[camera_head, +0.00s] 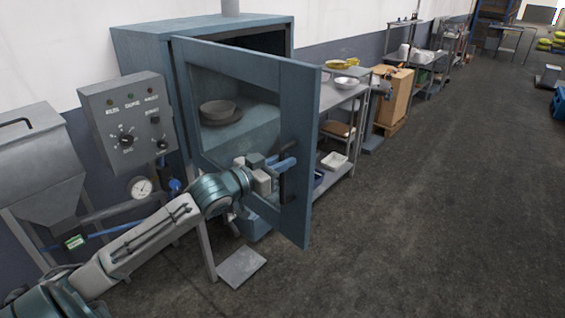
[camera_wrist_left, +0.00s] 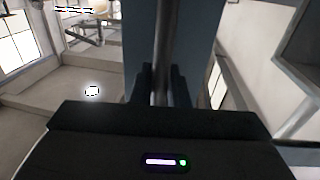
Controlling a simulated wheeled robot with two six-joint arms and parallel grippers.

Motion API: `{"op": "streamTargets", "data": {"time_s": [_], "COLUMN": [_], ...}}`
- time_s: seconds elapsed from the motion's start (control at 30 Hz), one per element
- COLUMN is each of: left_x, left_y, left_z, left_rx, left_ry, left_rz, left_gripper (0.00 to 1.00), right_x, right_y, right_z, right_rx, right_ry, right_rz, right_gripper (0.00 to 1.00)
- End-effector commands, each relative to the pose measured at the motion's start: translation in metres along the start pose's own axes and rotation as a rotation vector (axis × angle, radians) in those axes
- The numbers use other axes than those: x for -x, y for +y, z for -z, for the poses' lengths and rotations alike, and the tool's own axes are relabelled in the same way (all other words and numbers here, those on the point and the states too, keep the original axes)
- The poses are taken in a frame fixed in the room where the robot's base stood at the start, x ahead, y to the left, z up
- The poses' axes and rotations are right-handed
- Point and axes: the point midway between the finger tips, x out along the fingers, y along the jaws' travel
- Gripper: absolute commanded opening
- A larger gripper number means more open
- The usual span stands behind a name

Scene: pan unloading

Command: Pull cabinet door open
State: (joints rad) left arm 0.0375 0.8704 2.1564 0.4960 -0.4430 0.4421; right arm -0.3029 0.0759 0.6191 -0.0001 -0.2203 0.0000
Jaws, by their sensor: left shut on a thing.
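The blue cabinet (camera_head: 140,48) stands against the wall in the head view. Its framed glass door (camera_head: 298,105) is partly open and swung out toward me, with a gap at the top showing the dark inside. A dark vertical handle (camera_head: 291,178) is on the door's free edge. My left gripper (camera_head: 284,166) is at this handle. In the left wrist view the fingers (camera_wrist_left: 160,88) are shut around the handle bar (camera_wrist_left: 163,40). A dark pan (camera_head: 218,110) shows through the glass. My right gripper is out of view.
A control box (camera_head: 127,120) and a grey hopper (camera_head: 40,150) stand left of the cabinet. A metal shelf table (camera_head: 330,100) with bowls stands close behind the door. A grey pedal plate (camera_head: 241,267) lies low in front.

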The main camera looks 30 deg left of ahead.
Motion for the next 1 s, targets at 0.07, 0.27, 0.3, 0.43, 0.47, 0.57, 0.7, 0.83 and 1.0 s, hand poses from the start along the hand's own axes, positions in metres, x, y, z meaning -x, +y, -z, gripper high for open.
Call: {"op": "streamTargets", "data": {"time_s": [0.07, 0.27, 0.3, 0.43, 0.47, 0.57, 0.7, 0.83, 1.0], "left_x": [0.0001, 0.0002, 0.0002, 0.0002, 0.0002, 0.0002, 0.0002, 0.0002, 0.0001], "left_y": [-0.0004, -0.0009, -0.0009, -0.0010, -0.0010, -0.0011, -0.0011, -0.0012, -0.0019], "left_z": [0.0024, 0.0024, 0.0023, 0.0021, 0.0020, 0.0017, 0.0012, 0.0008, 0.0008], "left_rx": [-0.002, -0.003, -0.003, -0.003, -0.003, -0.003, -0.002, -0.002, -0.002], "left_ry": [0.004, 0.004, 0.004, 0.004, 0.003, 0.003, 0.002, 0.001, 0.001], "left_rz": [-0.001, -0.001, 0.000, 0.000, 0.000, 0.000, 0.001, 0.001, 0.001], "left_gripper": [0.00, 0.00, 0.00, 0.00, 0.00, 0.28, 0.33, 0.33, 0.33], "right_x": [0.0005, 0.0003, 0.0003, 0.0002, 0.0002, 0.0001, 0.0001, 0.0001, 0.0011], "right_y": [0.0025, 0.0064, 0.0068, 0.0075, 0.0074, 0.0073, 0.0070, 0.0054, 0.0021], "right_z": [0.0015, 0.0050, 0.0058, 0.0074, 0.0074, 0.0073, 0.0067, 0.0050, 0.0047], "right_rx": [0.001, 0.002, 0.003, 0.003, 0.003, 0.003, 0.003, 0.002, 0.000], "right_ry": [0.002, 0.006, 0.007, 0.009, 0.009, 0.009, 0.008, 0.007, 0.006], "right_rz": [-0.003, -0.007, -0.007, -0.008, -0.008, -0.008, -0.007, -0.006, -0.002], "right_gripper": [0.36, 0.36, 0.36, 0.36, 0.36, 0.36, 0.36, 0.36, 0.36]}}
